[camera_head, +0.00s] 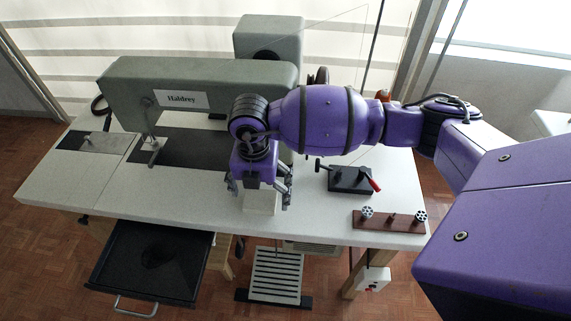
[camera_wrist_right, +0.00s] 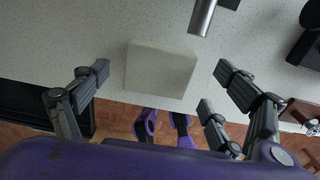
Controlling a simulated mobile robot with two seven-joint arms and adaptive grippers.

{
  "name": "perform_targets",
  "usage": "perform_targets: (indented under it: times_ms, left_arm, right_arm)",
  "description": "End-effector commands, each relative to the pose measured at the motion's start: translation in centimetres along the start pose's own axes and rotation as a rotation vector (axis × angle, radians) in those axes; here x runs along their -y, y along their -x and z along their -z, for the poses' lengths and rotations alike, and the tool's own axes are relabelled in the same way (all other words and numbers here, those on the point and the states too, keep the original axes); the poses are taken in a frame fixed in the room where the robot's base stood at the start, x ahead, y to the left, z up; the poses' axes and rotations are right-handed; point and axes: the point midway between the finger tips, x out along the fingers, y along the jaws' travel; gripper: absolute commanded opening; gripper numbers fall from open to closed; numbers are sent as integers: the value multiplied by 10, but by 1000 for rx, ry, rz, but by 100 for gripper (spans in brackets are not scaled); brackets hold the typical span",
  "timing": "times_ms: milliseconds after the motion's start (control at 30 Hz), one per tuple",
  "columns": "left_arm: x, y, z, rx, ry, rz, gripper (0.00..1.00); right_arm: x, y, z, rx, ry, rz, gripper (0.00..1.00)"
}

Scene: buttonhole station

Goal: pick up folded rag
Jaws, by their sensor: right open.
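The folded rag (camera_head: 261,203) is a pale, off-white square pad near the front edge of the table. My right gripper (camera_head: 260,191) points down over it, with its fingers spread to either side, and hides part of it in the head view. In the right wrist view the whole rag (camera_wrist_right: 160,70) shows between the open fingers of the right gripper (camera_wrist_right: 161,76), with gaps on both sides. I cannot tell how high the fingertips are above the table. My left gripper is not in view.
A grey sewing machine (camera_head: 200,76) stands behind and left of the rag. A black block with a red-handled lever (camera_head: 350,180) and a brown bobbin rack (camera_head: 389,221) lie to the right. A black tray (camera_head: 150,262) hangs below the front edge.

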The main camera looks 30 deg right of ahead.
Motion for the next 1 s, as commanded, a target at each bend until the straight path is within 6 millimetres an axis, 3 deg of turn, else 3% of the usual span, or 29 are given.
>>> perform_targets:
  times_ms: [133, 367, 733, 1000]
  left_arm:
    - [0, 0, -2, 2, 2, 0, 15]
    - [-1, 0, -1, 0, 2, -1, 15]
    - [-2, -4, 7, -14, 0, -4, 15]
    - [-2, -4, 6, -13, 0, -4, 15]
  right_arm:
    - [-2, -14, 0, 2, 2, -4, 88]
    - [-3, -15, -1, 3, 3, -5, 88]
    - [-3, -15, -1, 3, 3, -5, 44]
    - [-3, -13, -1, 3, 3, -6, 44]
